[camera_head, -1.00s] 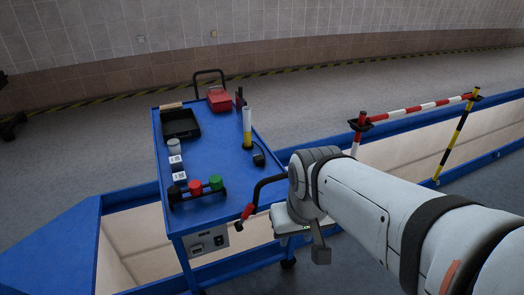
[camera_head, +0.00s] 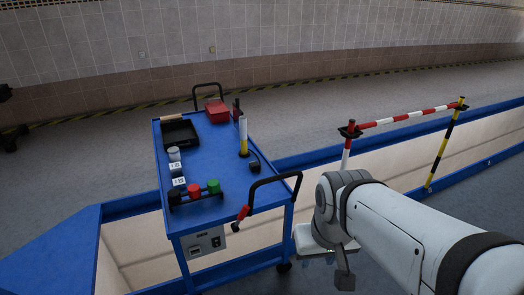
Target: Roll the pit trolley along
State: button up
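The blue pit trolley (camera_head: 205,152) stands left of centre, over the blue-edged pit. Its near black push handle (camera_head: 275,181) rises at the right front corner, with a red piece (camera_head: 242,212) at its lower end. A second black handle (camera_head: 207,86) is at the far end.
The trolley carries a black tray (camera_head: 180,133), a red box (camera_head: 217,112), a yellow-and-white cylinder (camera_head: 243,137) and several small containers. A red-and-white barrier (camera_head: 405,117) stands by the pit (camera_head: 400,165) at right. Grey floor (camera_head: 330,105) is clear behind.

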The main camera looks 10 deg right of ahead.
aim_at(198, 222)
jog(key=i, duration=1)
